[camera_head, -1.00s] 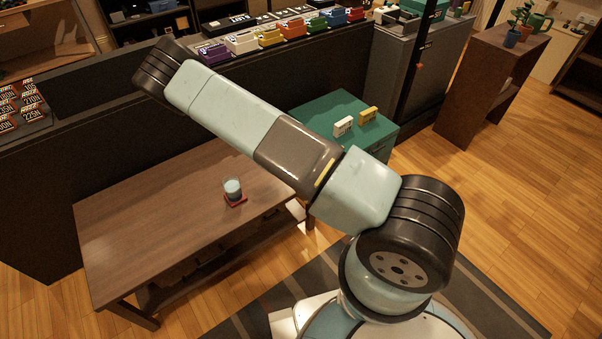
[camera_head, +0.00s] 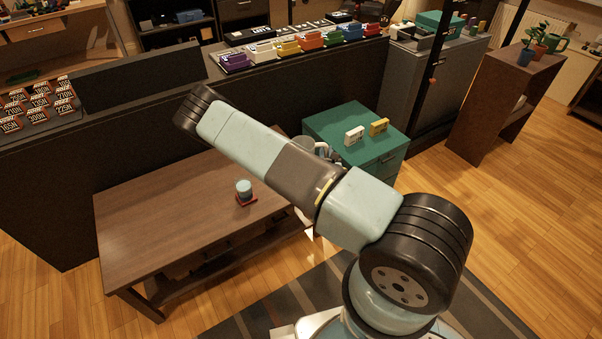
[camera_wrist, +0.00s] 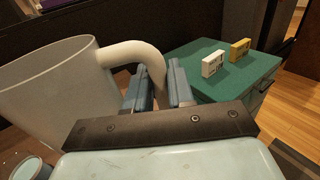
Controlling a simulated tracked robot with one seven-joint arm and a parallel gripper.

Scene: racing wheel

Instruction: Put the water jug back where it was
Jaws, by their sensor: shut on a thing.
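The water jug (camera_wrist: 50,95) is a large pale grey vessel with a thick curved handle, at the left of the wrist view. My gripper (camera_wrist: 158,88) is shut on its handle. The jug is held close beside the green cabinet (camera_wrist: 225,85); its base is hidden by my wrist. In the head view my arm covers most of the gripper and jug, and only small pale parts show behind the arm near the cabinet (camera_head: 345,112). A glass with bluish contents (camera_head: 243,186) stands on a red coaster (camera_head: 247,201) on the brown wooden table (camera_head: 150,215).
A white box (camera_head: 354,136) and a yellow box (camera_head: 379,127) stand on the cabinet top; its front part is clear. The table's left part is bare. A dark counter with coloured boxes (camera_head: 287,47) runs behind. A brown shelf unit (camera_head: 505,85) stands at right.

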